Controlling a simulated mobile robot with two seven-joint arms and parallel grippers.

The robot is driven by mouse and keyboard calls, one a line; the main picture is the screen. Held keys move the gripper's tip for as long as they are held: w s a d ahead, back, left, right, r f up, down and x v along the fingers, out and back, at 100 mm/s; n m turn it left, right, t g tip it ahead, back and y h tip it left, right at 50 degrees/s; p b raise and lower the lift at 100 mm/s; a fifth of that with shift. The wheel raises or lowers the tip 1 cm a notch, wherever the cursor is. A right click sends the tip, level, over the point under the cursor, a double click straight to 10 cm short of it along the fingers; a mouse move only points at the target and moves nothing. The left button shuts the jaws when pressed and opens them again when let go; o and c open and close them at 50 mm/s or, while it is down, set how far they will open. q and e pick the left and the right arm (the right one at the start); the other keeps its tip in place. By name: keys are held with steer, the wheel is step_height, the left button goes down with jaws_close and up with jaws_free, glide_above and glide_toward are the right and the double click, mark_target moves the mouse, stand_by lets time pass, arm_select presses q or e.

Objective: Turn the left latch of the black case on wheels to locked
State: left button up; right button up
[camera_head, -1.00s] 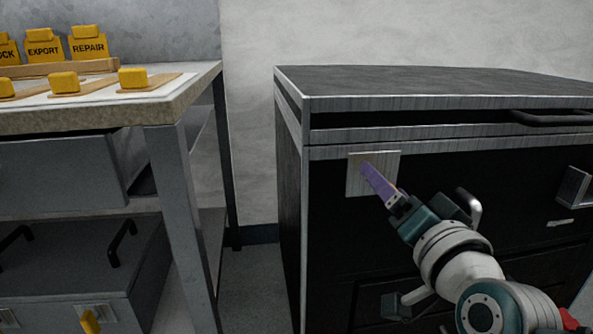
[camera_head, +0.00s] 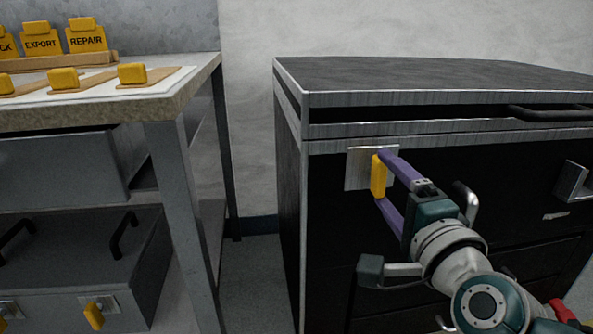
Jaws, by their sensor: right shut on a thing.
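The black case (camera_head: 330,200) with metal edges stands on the right. Its left latch has a silver plate (camera_head: 356,170) on the upper left of the front and a yellow handle (camera_head: 378,176), which stands upright. My right gripper (camera_head: 380,176) is shut on this yellow handle, with one purple finger above and one below it. The wheels of the case are not in view. My left gripper is not in view.
A workbench (camera_head: 150,108) with yellow blocks and yellow tags reading EXPORT and REPAIR stands at the left. A grey case (camera_head: 75,255) with a yellow latch (camera_head: 94,315) sits below it. A gap separates bench and black case.

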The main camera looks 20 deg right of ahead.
steer(key=shift+m, duration=0.5)
steer(key=o, duration=1.2)
steer(key=p+v, duration=0.2)
steer(key=v, duration=0.8)
steer(key=shift+d, duration=0.1)
